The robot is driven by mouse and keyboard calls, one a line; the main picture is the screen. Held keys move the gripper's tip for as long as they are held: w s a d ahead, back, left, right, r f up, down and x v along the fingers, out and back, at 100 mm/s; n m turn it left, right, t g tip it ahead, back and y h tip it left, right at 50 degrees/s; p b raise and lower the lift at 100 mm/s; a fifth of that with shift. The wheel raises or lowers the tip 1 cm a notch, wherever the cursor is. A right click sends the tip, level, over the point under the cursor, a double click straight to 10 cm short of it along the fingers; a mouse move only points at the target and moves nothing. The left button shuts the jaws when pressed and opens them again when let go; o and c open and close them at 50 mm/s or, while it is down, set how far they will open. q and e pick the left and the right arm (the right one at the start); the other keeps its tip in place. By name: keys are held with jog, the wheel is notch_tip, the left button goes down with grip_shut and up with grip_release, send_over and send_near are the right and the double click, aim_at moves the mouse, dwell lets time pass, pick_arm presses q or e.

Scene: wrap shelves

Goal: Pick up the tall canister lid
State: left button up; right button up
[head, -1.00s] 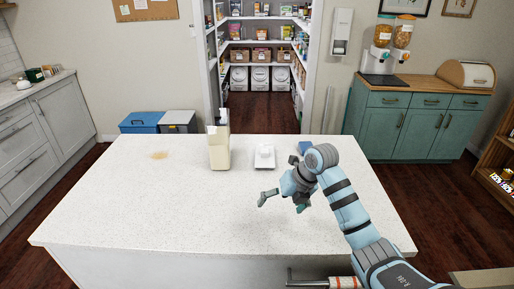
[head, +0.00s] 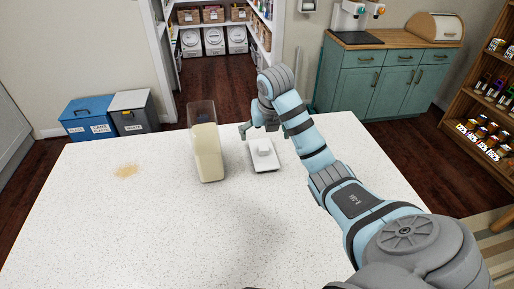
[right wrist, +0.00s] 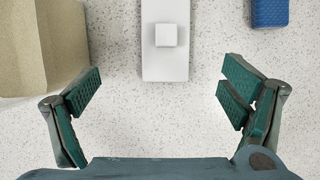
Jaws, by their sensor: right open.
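The canister lid (head: 265,160) is a flat white rectangle with a small square knob, lying on the white counter beside the canister. It also shows in the right wrist view (right wrist: 165,63), at top centre between the finger lines. The tall clear canister (head: 207,150), filled with pale contents, stands upright just left of the lid. My right gripper (head: 258,130) is by the far end of the lid, partly hidden by its own arm. In the right wrist view its fingers (right wrist: 165,103) are spread wide and empty, apart from the lid. My left gripper is not in view.
A blue object (right wrist: 269,12) lies right of the lid in the right wrist view.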

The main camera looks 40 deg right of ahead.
aim_at(264, 149)
jog(key=f+b, duration=0.2)
jog(key=f, duration=0.1)
jog(key=f+b, duration=0.1)
jog(key=shift+d+f+b, duration=0.3)
jog(key=shift+f+b, duration=0.05)
jog(key=x, duration=0.5)
jog(key=w+d+x, duration=0.1)
jog(key=x, duration=0.2)
jog(key=shift+w+d, duration=0.15)
jog(key=shift+w, duration=0.05)
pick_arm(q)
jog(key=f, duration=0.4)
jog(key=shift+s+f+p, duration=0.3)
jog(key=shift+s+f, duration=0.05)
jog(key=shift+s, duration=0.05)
pick_arm(e)
jog(key=c, duration=1.3)
